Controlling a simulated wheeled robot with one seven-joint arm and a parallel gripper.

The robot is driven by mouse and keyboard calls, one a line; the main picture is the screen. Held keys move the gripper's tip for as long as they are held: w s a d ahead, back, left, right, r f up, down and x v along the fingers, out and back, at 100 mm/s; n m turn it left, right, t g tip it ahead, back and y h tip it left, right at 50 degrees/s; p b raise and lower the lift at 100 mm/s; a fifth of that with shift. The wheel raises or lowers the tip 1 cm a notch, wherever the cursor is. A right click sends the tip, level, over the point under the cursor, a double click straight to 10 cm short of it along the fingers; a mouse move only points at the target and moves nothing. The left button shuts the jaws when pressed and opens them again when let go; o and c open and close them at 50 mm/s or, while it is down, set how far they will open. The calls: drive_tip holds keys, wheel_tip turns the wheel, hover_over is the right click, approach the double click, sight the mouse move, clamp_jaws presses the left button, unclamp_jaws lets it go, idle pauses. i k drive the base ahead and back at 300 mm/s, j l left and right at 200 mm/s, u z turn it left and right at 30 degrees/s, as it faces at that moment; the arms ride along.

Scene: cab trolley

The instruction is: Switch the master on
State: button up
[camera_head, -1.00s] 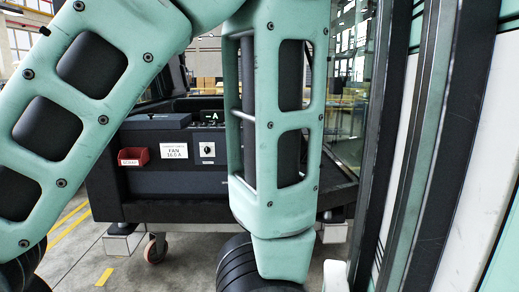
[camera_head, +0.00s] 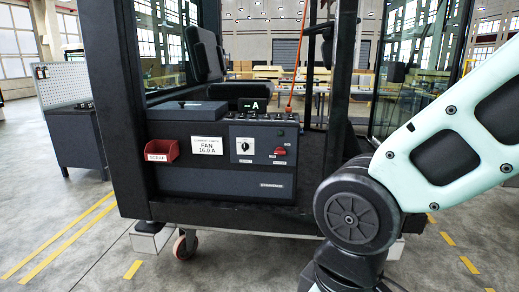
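The cab's dark control box (camera_head: 225,182) faces me in the middle of the head view. The labels are too small to read, so I cannot tell which one is the master. A small display (camera_head: 251,104) above shows "-A" in green. My arm stands at the right and my gripper is out of view.
A red scrap bin (camera_head: 161,151) and a white card reading "FAN 16.0 A" (camera_head: 207,147) are on the box's front. The trolley has a caster (camera_head: 185,244) below. A grey cabinet (camera_head: 75,133) stands at the left. Floor in front is clear.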

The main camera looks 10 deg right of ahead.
sight(280, 151)
drive_tip(key=i+j, duration=0.15)
drive_tip(key=j, duration=0.15)
drive_tip(key=i+j, duration=0.15)
drive_tip(key=j, duration=0.15)
drive_tip(key=i+j+z, duration=0.1)
drive_tip(key=j, duration=0.2)
drive_tip(key=i+j, duration=0.2)
drive_tip(key=j, duration=0.1)
